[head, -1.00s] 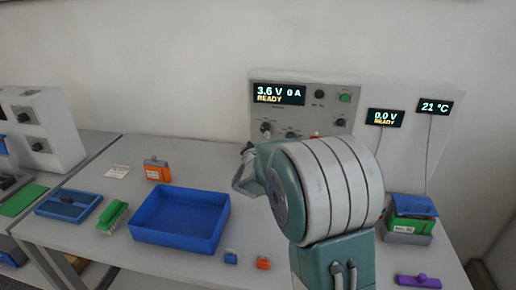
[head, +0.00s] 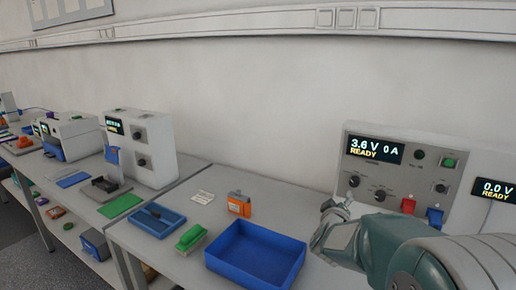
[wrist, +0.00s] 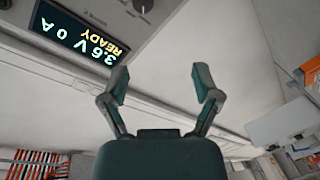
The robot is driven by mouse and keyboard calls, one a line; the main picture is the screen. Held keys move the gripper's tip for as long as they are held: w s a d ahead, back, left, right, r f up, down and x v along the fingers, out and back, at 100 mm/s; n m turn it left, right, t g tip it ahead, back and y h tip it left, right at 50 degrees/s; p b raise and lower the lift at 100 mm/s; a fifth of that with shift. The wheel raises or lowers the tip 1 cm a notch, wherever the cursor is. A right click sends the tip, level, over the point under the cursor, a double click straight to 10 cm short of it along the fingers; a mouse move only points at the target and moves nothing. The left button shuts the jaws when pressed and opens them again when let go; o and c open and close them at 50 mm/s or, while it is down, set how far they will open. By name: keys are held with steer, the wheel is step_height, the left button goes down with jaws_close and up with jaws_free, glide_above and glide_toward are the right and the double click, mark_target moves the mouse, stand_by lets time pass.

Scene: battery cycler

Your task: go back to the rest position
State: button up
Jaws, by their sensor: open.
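My gripper (wrist: 160,85) is open and empty in the wrist view, its two fingers apart with nothing between them. In the head view my gripper (head: 328,222) is seen partly from behind at the lower right, raised in front of the battery cycler (head: 435,180). The cycler's main display (head: 374,149) reads 3.6 V, 0 A, READY. The same display shows upside down in the wrist view (wrist: 80,32). A second display (head: 494,190) reads 0.0 V. My arm hides the table's right part.
A blue tray (head: 255,274) stands left of my gripper. A grey device (head: 140,148) stands on the left bench. Free wall space lies above the bench.

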steer(key=s+a+r+g+y, duration=0.1)
steer(key=s+a+r+y, duration=0.1)
steer(key=s+a+y, duration=0.4)
steer(key=s+a+f+m+g, duration=0.1)
steer(key=s+g, duration=0.1)
steer(key=s, duration=0.7)
steer(key=s+a+f+m+g+y, duration=0.1)
steer(key=s+a+g, duration=0.1)
steer(key=s, duration=0.7)
steer(key=s+a+f+m+g, duration=0.2)
steer(key=s+g, duration=0.2)
steer(key=s, duration=0.5)
steer(key=shift+s, duration=0.3)
